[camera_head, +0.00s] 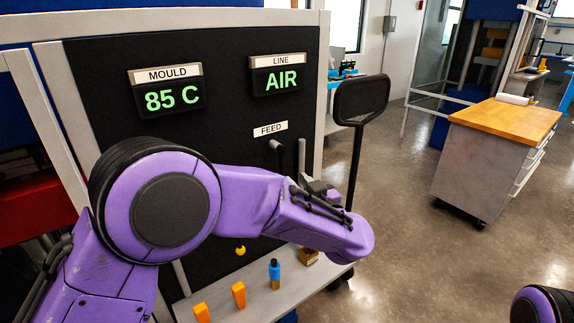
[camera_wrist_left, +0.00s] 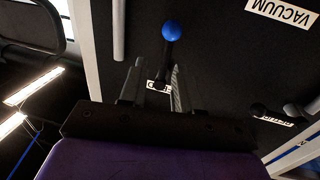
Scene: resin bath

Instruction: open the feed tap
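In the left wrist view a lever with a blue ball end (camera_wrist_left: 172,31) and a dark stem stands on the black panel, likely the feed tap. A white label, mostly hidden, sits at the foot of its stem. My left gripper (camera_wrist_left: 154,75) is open, with one finger on each side of the stem in the picture and gaps showing; I cannot tell how deep the stem lies between them. In the head view the FEED label (camera_head: 270,129) shows, but my left arm hides the lever. The left gripper (camera_head: 318,188) shows only partly there. My right gripper is out of view.
The black panel (camera_head: 220,105) carries a MOULD display (camera_head: 170,97) reading 85 C and a LINE display (camera_head: 277,82) reading AIR. A VACUUM label (camera_wrist_left: 283,12) is upside down in the wrist view. Below, a shelf (camera_head: 255,295) holds orange pieces and a blue-topped bottle (camera_head: 274,273).

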